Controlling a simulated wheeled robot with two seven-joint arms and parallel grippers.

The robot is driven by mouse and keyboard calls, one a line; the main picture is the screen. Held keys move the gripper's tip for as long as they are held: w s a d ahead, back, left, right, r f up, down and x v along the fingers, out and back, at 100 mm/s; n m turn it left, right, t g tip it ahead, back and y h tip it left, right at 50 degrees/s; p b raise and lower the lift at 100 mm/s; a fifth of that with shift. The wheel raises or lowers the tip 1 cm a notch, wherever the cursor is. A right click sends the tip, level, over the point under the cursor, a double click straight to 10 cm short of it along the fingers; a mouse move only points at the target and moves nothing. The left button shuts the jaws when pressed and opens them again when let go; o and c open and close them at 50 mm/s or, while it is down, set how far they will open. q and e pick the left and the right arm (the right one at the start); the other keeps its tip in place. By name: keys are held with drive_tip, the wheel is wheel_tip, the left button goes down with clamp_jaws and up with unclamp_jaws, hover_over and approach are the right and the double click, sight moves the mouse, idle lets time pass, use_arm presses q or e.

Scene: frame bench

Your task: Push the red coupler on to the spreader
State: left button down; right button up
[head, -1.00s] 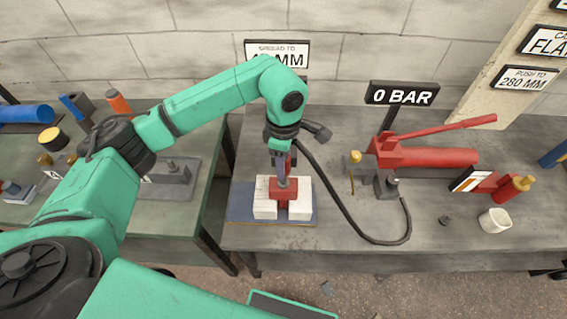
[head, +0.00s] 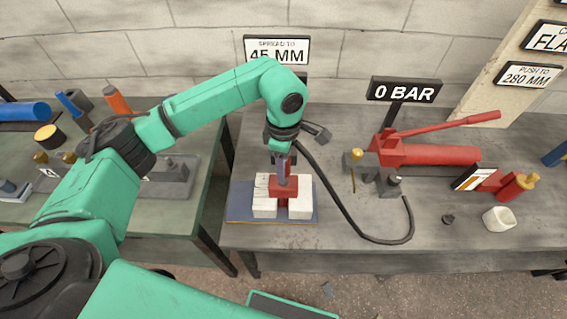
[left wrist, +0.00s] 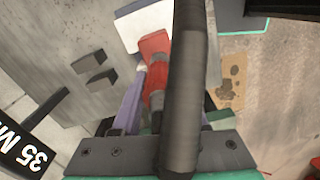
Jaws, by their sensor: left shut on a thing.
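The red spreader (head: 284,191) sits between and over white blocks (head: 265,207) on a blue mat (head: 238,212) on the grey bench. My left gripper (head: 282,169) points down right above the spreader. In the left wrist view its fingers (left wrist: 165,112) are shut on the red coupler (left wrist: 155,88), partly hidden by the dark hose (left wrist: 187,80) crossing in front. The spreader (left wrist: 153,46) shows just beyond the coupler, lined up with it. Whether the two touch or are seated I cannot tell. My right gripper is not in view.
The hose (head: 345,215) loops across the bench to the red hand pump (head: 430,154), beside a "0 BAR" sign (head: 403,92). A white cup (head: 499,219) stands at the right. A "45 MM" sign (head: 277,50) stands behind my arm. A second table (head: 150,217) is left, past a gap.

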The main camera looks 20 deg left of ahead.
use_arm(q)
drive_tip(key=shift+f+b, duration=0.95)
drive_tip(key=shift+f, duration=0.2)
drive_tip(key=shift+c, duration=1.8)
unclamp_jaws()
drive_tip(key=shift+r, duration=0.1)
drive_tip(key=shift+r, duration=0.35)
wheel_tip(320, 180, up, 14)
drive_tip(key=shift+f+b, duration=0.1)
drive_tip(key=shift+b, duration=0.55)
drive_tip(key=shift+f, duration=0.1)
